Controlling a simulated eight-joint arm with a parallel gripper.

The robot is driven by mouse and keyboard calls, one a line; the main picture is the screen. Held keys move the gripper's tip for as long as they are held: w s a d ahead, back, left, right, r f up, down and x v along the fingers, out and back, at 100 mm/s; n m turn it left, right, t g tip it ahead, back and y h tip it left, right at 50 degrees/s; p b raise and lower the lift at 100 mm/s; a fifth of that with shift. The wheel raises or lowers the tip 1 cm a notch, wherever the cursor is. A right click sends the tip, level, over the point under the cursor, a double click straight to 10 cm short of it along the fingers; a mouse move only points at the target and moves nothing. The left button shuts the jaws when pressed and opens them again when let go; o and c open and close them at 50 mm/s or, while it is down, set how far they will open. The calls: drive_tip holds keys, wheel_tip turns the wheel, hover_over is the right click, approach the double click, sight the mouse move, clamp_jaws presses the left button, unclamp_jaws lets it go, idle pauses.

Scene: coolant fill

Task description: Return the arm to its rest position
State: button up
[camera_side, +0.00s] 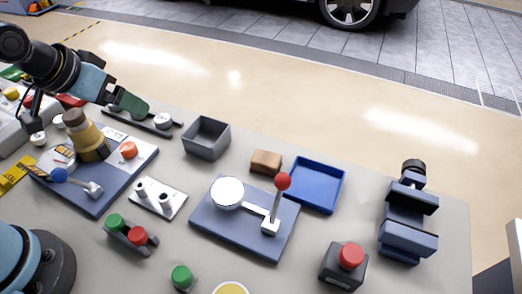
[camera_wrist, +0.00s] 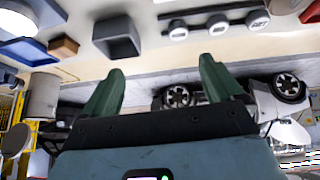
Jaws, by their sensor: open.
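My gripper (camera_side: 130,104) is at the upper left in the side view, raised over the back edge of the grey table (camera_side: 350,215). In the wrist view its two green fingers (camera_wrist: 162,78) stand wide apart with nothing between them. The arm reaches in from the left, with the fingers pointing right. A tan, capped fitting (camera_side: 92,140) stands upright on a blue-and-white board below the arm, clear of the fingers.
A dark bar with round buttons (camera_side: 163,122) lies just below the fingers. A grey open bin (camera_side: 206,139), a brown block (camera_side: 266,162), a blue tray (camera_side: 317,184) and a red-knobbed lever (camera_side: 283,181) stand to the right. Floor beyond the table is clear up to a parked car.

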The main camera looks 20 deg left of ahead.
drive_tip(key=shift+s+a+f+t, duration=0.3)
drive_tip(key=shift+s+a+f, duration=0.3)
drive_tip(key=shift+s+a, duration=0.1)
idle(0.4)
drive_tip(key=shift+c, duration=1.3)
